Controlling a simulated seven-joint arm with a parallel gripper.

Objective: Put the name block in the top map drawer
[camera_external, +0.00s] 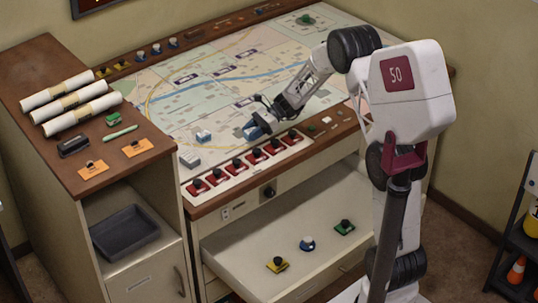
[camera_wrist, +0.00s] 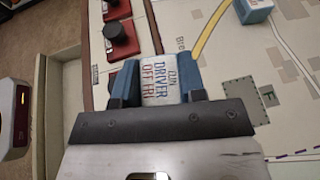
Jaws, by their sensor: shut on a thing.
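My gripper (camera_external: 254,130) is low over the map, near its front edge and behind the row of red switches. In the wrist view its two blue fingers (camera_wrist: 160,82) are shut on the name block (camera_wrist: 161,84), a white block with printed words such as "DRIVER". The words are partly cut off. In the external view the fingers mostly hide the block, and I cannot tell whether it touches the map. A drawer (camera_external: 225,246) below the console front is pulled open. Yellow, blue and green knobbed pieces lie inside, with bare floor around them.
Red switches (camera_external: 239,166) line the console's front edge, between the map and the open drawer. A small blue-and-white block (camera_external: 203,137) and a grey block (camera_external: 189,159) stand left of my gripper. Rolled papers (camera_external: 70,101) lie on the left cabinet.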

